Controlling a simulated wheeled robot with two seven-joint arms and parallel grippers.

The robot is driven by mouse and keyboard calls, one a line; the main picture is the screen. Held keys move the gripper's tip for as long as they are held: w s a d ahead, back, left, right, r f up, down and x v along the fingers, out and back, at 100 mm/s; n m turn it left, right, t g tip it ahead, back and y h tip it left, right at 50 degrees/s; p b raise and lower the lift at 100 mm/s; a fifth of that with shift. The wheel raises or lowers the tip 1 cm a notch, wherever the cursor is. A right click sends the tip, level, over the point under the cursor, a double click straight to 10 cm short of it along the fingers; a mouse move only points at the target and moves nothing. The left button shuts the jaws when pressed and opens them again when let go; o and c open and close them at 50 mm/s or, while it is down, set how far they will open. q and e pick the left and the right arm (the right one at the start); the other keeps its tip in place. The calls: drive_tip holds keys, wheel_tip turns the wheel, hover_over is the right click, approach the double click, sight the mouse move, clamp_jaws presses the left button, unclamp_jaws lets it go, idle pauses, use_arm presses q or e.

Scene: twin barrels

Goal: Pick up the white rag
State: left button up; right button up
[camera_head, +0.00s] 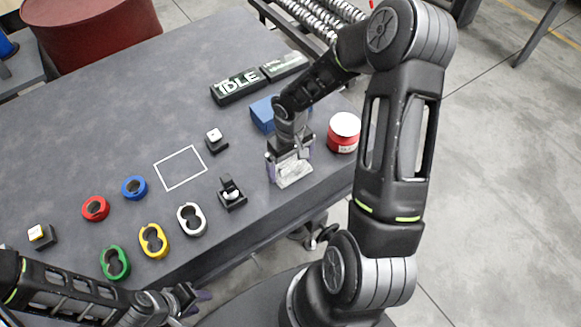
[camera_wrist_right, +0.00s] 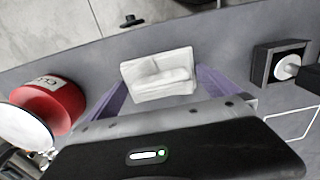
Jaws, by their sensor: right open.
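The white rag (camera_head: 294,172) lies folded on the dark grey table near its front edge, toward the right. It also shows in the right wrist view (camera_wrist_right: 158,75). My right gripper (camera_head: 290,172) points down at the rag and is open. In the right wrist view its purple fingers (camera_wrist_right: 168,92) stand on either side of the rag, not visibly closed on it. My left gripper (camera_head: 196,296) is low at the table's front edge, far from the rag; its opening is not clear.
A red can with a white top (camera_head: 344,132) stands right of the rag, and a blue box (camera_head: 264,113) behind it. A black holder (camera_head: 232,194) is to its left. Coloured rings, such as the white one (camera_head: 191,219), lie further left. A white square outline (camera_head: 180,168) is clear.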

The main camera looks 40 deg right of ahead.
sight(291, 163)
drive_tip(key=shift+c, duration=0.2)
idle(0.3)
drive_tip(key=c, duration=1)
drive_tip(key=shift+r, duration=0.1)
wheel_tip(291, 163, up, 10)
drive_tip(key=shift+f+b, duration=0.1)
drive_tip(key=shift+b, duration=0.3)
